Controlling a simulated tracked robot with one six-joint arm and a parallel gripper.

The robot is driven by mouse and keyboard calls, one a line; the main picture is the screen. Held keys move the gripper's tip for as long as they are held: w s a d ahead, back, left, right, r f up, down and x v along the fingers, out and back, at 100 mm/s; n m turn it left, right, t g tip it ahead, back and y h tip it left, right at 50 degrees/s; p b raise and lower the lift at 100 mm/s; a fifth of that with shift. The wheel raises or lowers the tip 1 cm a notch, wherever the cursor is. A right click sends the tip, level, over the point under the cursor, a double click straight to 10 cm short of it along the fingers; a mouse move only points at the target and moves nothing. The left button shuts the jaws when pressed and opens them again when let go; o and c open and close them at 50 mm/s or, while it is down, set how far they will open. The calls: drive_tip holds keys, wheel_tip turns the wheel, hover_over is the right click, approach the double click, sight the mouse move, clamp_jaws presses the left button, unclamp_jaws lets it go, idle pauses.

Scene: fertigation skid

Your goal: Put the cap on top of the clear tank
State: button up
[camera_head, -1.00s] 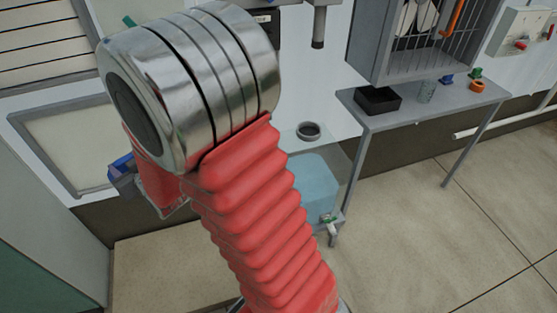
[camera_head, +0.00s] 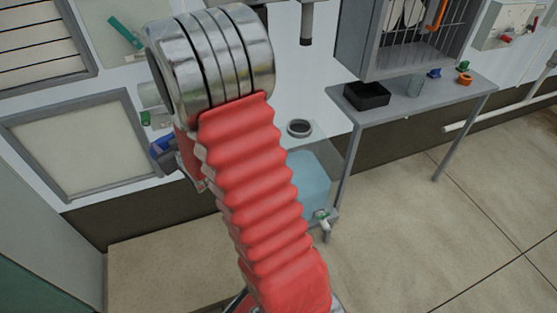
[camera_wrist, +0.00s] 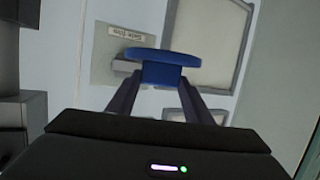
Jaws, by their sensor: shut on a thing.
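The blue cap (camera_wrist: 162,66) is held between the two fingers of my gripper (camera_wrist: 160,82) in the wrist view, with its wide disc outward. In the head view, a blue part (camera_head: 162,146) shows at the left of my arm, mostly hidden behind it.
A grey shelf (camera_head: 415,98) right of the tank carries a black tray (camera_head: 367,95), a clear cup (camera_head: 415,86) and small coloured parts. A grey pipe (camera_head: 306,22) hangs above the tank. The floor at right is clear.

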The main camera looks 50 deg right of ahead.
drive_tip(key=s+d+f+m+h, duration=0.1)
drive_tip(key=s+d+f, duration=0.2)
drive_tip(key=s+d, duration=0.3)
drive_tip(key=s+d+f+m+g+h, duration=0.1)
drive_tip(key=s+d, duration=0.5)
drive_tip(key=d, duration=1)
drive_tip(key=s+d+f+m+h, duration=0.2)
drive_tip(key=s+d+f, duration=0.3)
drive_tip(key=d, duration=0.6)
drive_tip(key=shift+s+f+m+g+h, duration=0.3)
drive_tip(key=shift+s+f+g+h, duration=0.15)
drive_tip(key=shift+s, duration=0.55)
drive_tip(key=shift+f, duration=2.8)
drive_tip(key=shift+f, duration=2.1)
